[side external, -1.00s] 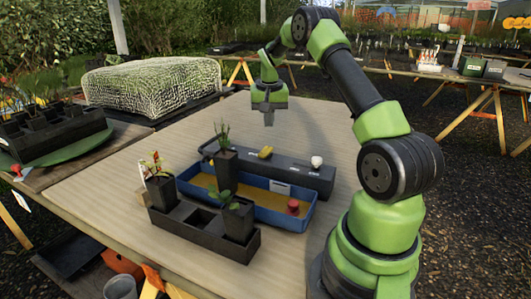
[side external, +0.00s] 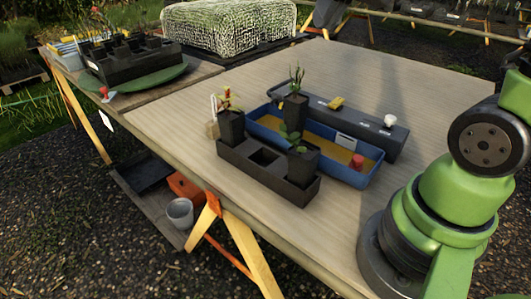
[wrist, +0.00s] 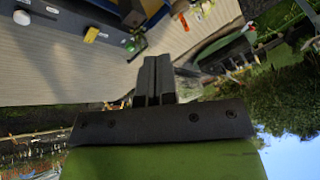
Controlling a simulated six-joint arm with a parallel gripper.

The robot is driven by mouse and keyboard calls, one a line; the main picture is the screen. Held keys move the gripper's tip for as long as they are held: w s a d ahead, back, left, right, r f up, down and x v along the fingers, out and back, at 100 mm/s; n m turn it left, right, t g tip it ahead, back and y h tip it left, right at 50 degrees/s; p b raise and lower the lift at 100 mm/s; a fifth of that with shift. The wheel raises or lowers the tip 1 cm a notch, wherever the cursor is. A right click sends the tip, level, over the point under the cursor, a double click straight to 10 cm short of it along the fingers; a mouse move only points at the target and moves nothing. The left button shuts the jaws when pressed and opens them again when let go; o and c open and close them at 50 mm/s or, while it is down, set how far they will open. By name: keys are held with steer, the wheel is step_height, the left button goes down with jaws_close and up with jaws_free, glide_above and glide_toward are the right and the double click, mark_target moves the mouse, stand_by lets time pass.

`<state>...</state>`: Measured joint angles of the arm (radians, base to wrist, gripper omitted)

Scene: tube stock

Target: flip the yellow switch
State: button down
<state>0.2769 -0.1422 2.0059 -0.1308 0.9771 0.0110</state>
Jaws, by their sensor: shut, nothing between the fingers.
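The yellow switch (side external: 337,103) sits on top of a long dark grey box (side external: 362,122), between the box's left end and a white knob (side external: 390,121). In the wrist view the yellow switch (wrist: 91,34) shows at the upper left on the grey box. Which way the switch is thrown is too small to tell. My gripper (wrist: 158,62) is shut and empty in the wrist view, its two dark fingers side by side, apart from the switch and to its right. My gripper is out of the side view.
A blue tray (side external: 335,171) with a red knob (side external: 357,161) lies along the box's near side. A black pot holder (side external: 252,175) with potted plants stands in front. A mesh-covered tray (side external: 228,28) is at the back. The wooden table (side external: 245,78) is bare behind the box.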

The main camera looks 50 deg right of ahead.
steer(key=s+a+f+n+t+y, duration=0.1)
steer(key=s+a+n+t+y, duration=0.1)
steer(key=s+a, duration=0.6)
steer(key=s+n, duration=0.1)
steer(key=s, duration=0.2)
steer(key=shift+a+f, duration=0.2)
steer(key=w+d+r+m+g+h, duration=0.1)
steer(key=w+d+m+g+h, duration=0.25)
steer(key=w+d+m, duration=0.65)
steer(key=w+d+f+m+g+h, duration=0.1)
steer(key=w+d+f+m+g, duration=0.1)
steer(key=d, duration=0.8)
steer(key=w+d+f+m+g, duration=0.1)
steer(key=w+d+f, duration=0.3)
steer(key=d, duration=0.6)
step_height(320, 180, down, 3)
steer(key=shift+r+m+g+h, duration=0.1)
steer(key=shift+m+g+h, duration=0.25)
steer(key=shift+m, duration=0.15)
